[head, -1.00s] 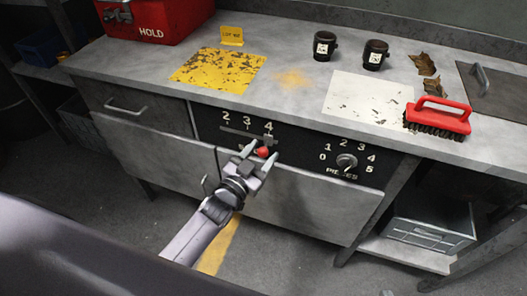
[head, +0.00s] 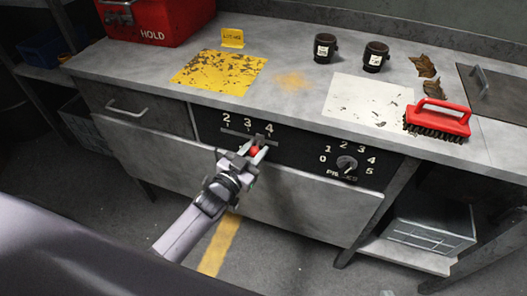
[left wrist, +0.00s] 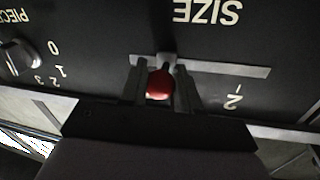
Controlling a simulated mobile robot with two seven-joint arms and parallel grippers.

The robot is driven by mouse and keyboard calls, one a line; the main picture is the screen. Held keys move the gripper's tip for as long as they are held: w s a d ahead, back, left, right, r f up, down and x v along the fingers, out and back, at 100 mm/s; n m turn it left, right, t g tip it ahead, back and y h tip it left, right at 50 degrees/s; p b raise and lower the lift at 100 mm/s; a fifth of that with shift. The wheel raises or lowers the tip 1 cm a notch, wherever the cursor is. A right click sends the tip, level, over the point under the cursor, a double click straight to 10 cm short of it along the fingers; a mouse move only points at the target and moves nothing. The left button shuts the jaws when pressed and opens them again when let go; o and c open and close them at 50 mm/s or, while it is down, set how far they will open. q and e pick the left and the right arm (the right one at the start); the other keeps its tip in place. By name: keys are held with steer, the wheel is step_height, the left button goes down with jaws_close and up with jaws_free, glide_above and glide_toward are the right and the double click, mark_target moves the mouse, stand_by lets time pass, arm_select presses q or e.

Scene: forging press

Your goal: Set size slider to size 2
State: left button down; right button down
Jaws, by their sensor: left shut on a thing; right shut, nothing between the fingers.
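The size slider's red knob (head: 254,151) stands out from the black panel under the marks 2, 3 and 4. It is between 3 and 4 along the horizontal slot (head: 233,133). My left gripper (head: 251,150) is shut on the knob, with one finger on each side. In the left wrist view, the red knob (left wrist: 160,84) sits between the two fingers (left wrist: 160,88), and the slot (left wrist: 225,68) runs on to the right. The SIZE label and a 2 show there upside down. My right gripper is in neither current view.
The pieces dial (head: 346,163) is on the same panel, right of the slider. A drawer handle (head: 127,107) is at the left. The bench top above holds a red brush (head: 438,117), two dark cups and a red HOLD box (head: 150,20).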

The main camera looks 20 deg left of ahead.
arm_select(q)
glide_toward(230, 132)
steer(key=x, duration=0.5)
steer(key=shift+w, duration=0.25)
steer(key=c, duration=0.8)
jaws_free()
steer(key=shift+a, duration=0.1)
steer(key=shift+s, duration=0.1)
steer(key=shift+s, duration=0.3)
steer(key=shift+p+v, duration=0.45)
steer(key=shift+v, duration=2.75)
